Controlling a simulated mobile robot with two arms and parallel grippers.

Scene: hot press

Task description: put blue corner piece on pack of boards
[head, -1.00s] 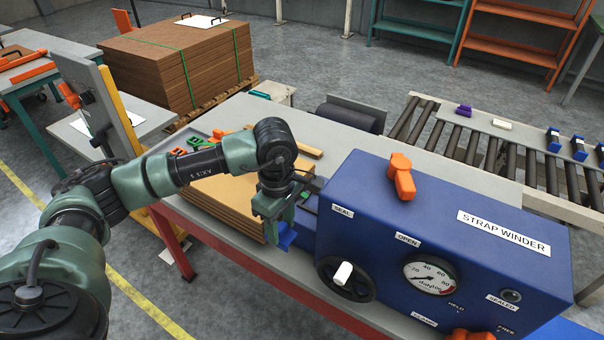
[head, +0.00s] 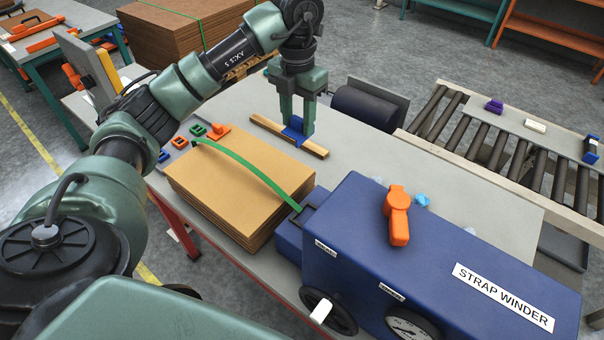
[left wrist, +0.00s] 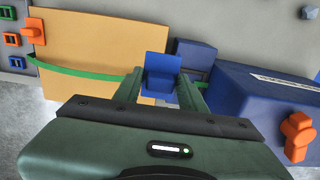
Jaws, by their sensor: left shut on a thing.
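My left gripper (head: 297,122) is shut on the blue corner piece (head: 293,134), which sits between the fingertips. The piece also shows between the fingers in the left wrist view (left wrist: 162,70). The pack of boards (head: 238,178) is a tan stack on the grey table, with a green strap (head: 250,164) arched across its top. In the head view the gripper and piece appear beyond the pack's far right side, in front of a wooden bar. In the left wrist view the piece overlaps the pack's edge (left wrist: 95,30). Exact height is unclear. My right gripper is not in view.
The blue strap winder (head: 440,265) stands right of the pack, with an orange handle (head: 397,215) on top. The wooden bar (head: 310,145) lies behind the pack. Green frames (head: 205,130) and an orange piece lie left. A roller conveyor (head: 500,140) is at the right.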

